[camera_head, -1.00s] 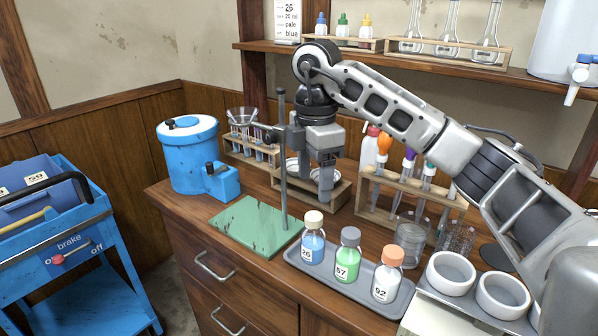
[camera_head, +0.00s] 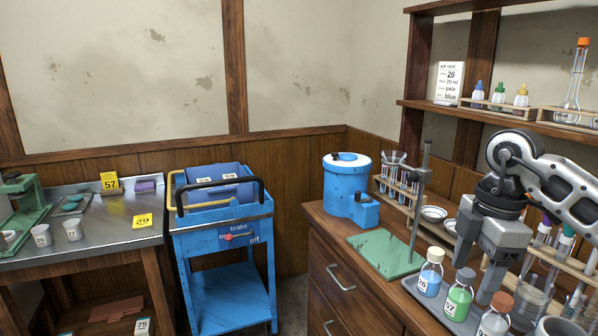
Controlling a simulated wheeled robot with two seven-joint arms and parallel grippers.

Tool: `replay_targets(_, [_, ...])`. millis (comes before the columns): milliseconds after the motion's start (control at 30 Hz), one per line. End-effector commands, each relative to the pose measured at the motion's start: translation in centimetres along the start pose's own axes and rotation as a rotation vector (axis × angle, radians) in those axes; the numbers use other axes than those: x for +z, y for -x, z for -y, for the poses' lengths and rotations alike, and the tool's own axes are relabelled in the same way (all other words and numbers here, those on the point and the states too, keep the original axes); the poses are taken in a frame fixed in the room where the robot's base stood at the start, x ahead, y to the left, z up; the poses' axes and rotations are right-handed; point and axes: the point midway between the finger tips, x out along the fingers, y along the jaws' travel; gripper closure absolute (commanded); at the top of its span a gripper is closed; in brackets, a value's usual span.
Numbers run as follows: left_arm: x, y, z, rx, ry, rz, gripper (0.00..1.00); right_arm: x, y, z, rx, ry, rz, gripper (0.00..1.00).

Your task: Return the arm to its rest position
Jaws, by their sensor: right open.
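My right gripper (camera_head: 478,272) comes in from the right edge and points down over the wooden bench. Its fingers are apart with nothing between them. My left gripper is not in view.
A retort stand with a green base (camera_head: 386,254) stands left of the gripper, near a blue tank (camera_head: 346,186). An orange-capped bottle (camera_head: 496,314) is at the lower edge. A blue cart (camera_head: 222,292) and a metal-topped table (camera_head: 108,228) are at left, with floor between cart and bench.

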Motion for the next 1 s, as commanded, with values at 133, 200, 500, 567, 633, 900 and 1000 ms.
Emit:
replay_targets(133, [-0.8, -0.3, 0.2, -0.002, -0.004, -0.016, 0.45, -3.2, -2.5, 0.5, -0.02, 0.128, -0.124, 0.34])
replay_targets(200, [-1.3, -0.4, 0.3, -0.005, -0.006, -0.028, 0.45, -5.0, -3.6, 0.8, -0.027, 0.194, -0.196, 0.34])
replay_targets(500, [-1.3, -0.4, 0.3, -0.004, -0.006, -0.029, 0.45, -16.0, -8.1, 4.9, 0.003, 0.511, -0.732, 0.34])
replay_targets(567, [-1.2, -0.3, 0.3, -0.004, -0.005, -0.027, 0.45, -19.4, -8.4, 6.5, 0.05, 0.562, -0.939, 0.34])
replay_targets(633, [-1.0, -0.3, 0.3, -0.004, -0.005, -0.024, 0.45, -22.8, -7.8, 8.0, 0.151, 0.567, -1.198, 0.34])
replay_targets(900, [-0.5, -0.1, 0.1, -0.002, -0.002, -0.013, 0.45, -23.4, -6.8, 6.5, 0.739, -0.063, -1.715, 0.34])
replay_targets(1000, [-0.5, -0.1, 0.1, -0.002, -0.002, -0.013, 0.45, -19.7, -10.8, 5.6, 0.887, -0.436, -1.605, 0.34])
